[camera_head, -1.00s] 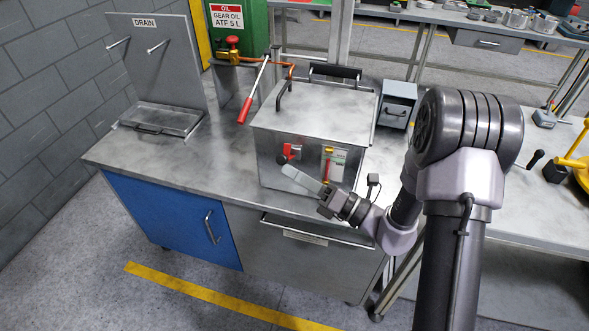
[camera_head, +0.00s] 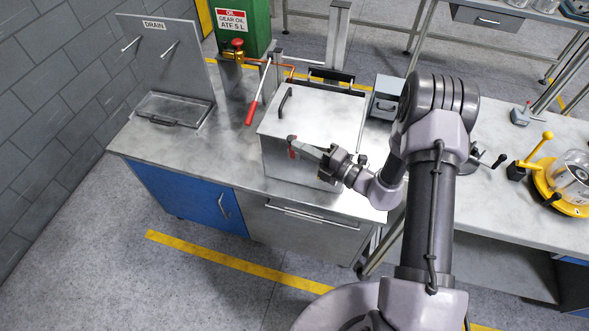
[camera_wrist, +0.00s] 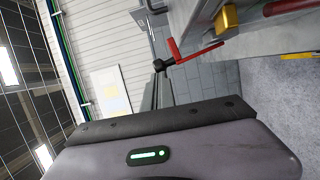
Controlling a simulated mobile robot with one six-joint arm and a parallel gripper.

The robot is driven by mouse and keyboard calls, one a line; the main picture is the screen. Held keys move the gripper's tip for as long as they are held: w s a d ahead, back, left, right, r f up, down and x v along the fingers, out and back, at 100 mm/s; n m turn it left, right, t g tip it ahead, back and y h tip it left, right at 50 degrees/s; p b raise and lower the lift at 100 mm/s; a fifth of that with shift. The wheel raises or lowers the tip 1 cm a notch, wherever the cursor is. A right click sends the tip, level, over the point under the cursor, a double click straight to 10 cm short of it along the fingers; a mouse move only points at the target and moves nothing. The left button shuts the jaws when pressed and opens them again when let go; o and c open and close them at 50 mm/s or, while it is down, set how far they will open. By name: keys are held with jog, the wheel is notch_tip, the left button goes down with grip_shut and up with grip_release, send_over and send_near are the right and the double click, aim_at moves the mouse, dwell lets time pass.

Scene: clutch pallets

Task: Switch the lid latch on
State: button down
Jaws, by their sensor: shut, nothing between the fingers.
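The metal box (camera_head: 290,163) with a closed lid (camera_head: 318,108) stands on the bench. A small red lever (camera_head: 292,147), apparently the lid latch, is on the box's front near the upper left. In the wrist view the red lever (camera_wrist: 190,53) is bent, on a dark pivot. My gripper (camera_head: 303,147) is shut and empty, its tip right at the lever in the head view. I cannot tell whether they touch.
A red-handled bar (camera_head: 250,112) leans left of the box. A small grey box (camera_head: 386,97) is behind right. The bench's left front is clear. A yellow fitting (camera_wrist: 228,17) shows in the wrist view.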

jog(key=shift+w+d+r, duration=0.1)
jog(key=shift+w+r, duration=0.15)
jog(key=shift+w, duration=0.05)
jog(key=shift+w+d+p, duration=0.2)
jog(key=shift+w+p, duration=0.4)
jog(key=shift+d+m, duration=0.1)
jog(key=shift+m, duration=0.2)
jog(key=s+a+r+p+v, duration=0.1)
jog(key=s+v, duration=0.1)
jog(key=v, duration=1)
jog(key=shift+s, duration=0.4)
jog(key=shift+a+r, duration=0.1)
jog(key=shift+a, duration=0.15)
